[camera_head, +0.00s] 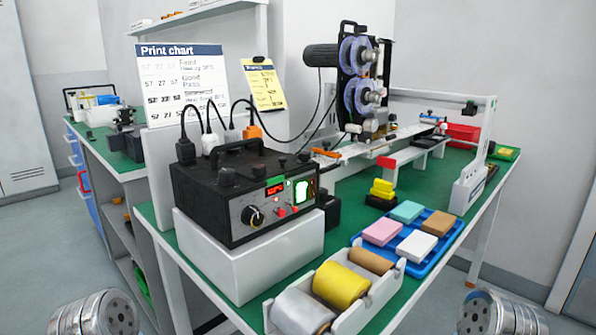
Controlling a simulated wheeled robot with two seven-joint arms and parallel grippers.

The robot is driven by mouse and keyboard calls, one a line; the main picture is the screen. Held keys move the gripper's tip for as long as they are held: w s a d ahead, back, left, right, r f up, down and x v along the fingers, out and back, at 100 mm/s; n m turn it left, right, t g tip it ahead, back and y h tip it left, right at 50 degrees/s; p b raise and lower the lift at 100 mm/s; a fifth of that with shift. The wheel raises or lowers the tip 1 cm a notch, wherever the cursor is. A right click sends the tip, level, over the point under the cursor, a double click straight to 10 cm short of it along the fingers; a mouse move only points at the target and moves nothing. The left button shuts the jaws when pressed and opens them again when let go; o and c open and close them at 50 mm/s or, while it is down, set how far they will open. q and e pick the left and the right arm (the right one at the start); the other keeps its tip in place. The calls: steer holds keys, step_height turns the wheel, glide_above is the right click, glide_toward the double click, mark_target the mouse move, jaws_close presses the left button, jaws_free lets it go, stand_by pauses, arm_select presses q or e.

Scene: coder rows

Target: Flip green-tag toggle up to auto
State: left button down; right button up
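A black control box (222,205) sits on a white block (250,262) at the near left of the green-topped table (425,190). Its front panel faces right and towards me. A green tag (275,181) shows at the panel's upper edge, above a red number display (275,190). Small red controls and metal parts lie below the display, right of a black knob (252,216). The toggle itself is too small for me to tell its position. Neither gripper shows; only silvery rounded parts of my own arms appear at the bottom left and bottom right corners.
Black, white and orange plugs stand upright in the box's top behind its handle. A rack of grey, yellow and brown rolls (343,285) lies in front. A blue tray (447,239) of coloured blocks stands right. A reel machine (362,85) is behind.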

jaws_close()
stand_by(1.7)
